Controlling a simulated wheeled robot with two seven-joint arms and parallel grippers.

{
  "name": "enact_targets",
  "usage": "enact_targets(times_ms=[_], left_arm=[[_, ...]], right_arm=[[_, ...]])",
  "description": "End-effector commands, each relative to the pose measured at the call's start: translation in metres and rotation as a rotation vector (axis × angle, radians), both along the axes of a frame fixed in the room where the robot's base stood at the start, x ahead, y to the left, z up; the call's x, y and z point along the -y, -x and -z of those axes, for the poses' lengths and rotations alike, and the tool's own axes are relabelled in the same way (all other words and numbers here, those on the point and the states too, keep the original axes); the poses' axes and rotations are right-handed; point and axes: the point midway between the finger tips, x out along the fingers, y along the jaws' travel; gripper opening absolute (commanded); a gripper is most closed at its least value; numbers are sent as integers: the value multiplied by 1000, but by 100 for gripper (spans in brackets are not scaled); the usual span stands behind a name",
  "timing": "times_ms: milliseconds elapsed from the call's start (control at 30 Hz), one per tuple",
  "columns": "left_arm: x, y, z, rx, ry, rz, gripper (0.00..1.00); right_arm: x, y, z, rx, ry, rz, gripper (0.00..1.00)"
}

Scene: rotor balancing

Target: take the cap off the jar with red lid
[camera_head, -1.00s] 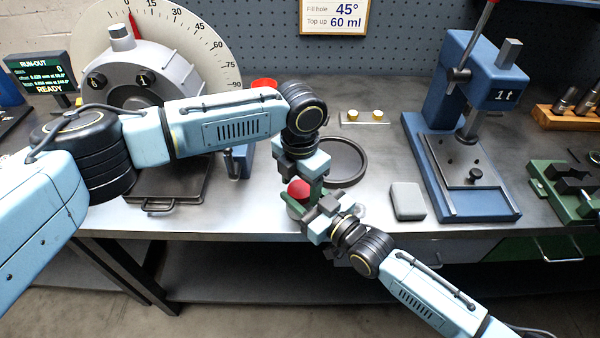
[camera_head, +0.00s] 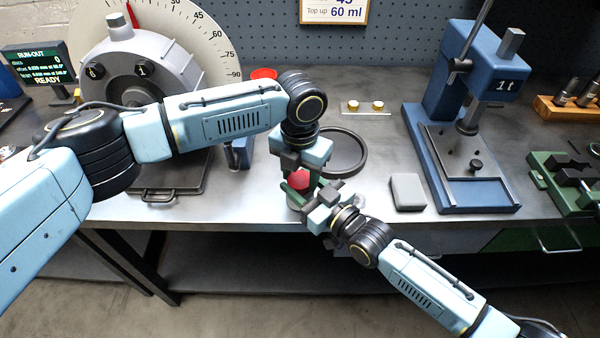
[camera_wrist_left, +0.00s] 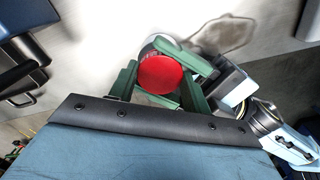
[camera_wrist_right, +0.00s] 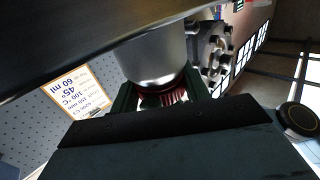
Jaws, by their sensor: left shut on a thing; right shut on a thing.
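The jar (camera_head: 294,201) is a silvery cylinder near the bench's front edge, with a red lid (camera_head: 300,180); the grippers partly hide both. My left gripper (camera_head: 302,178) comes down from above. In the left wrist view its green fingers (camera_wrist_left: 160,82) flank the red lid (camera_wrist_left: 161,74) closely. My right gripper (camera_head: 305,193) comes in from the lower right, shut on the jar near its lid end. In the right wrist view the metal jar body (camera_wrist_right: 152,62) and ribbed red lid (camera_wrist_right: 166,97) show by its fingers (camera_wrist_right: 162,93). The exact contact is partly hidden.
A dark round ring-like tray (camera_head: 343,152) lies behind the grippers. A grey block (camera_head: 408,192) and a blue press (camera_head: 470,200) stand to the right. The balancing machine (camera_head: 140,80) with its dial is at the left. The bench's front edge runs close by the jar.

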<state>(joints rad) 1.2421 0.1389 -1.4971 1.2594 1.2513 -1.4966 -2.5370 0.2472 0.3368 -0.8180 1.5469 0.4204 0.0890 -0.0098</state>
Motion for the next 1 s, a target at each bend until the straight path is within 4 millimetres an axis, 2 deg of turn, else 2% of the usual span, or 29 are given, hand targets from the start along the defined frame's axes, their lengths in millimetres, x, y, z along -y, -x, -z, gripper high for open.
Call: enact_targets(times_ms=[300, 333, 467, 767, 867, 1000], left_arm=[[0, 0, 0, -1, 0, -33, 20], [0, 0, 0, -1, 0, -32, 51], [0, 0, 0, -1, 0, -31, 68], [0, 0, -1, 0, 0, -29, 69], [0, 0, -7, 0, 1, -29, 69], [0, -1, -25, 2, 1, -27, 69]], right_arm=[[1, -1, 0, -1, 1, 2, 0], [1, -1, 0, -1, 1, 2, 0], [1, -1, 0, -1, 1, 2, 0], [1, 0, 0, 0, 0, 1, 0], [0, 0, 0, 0, 0, 1, 0], [0, 0, 0, 0, 0, 1, 0]])
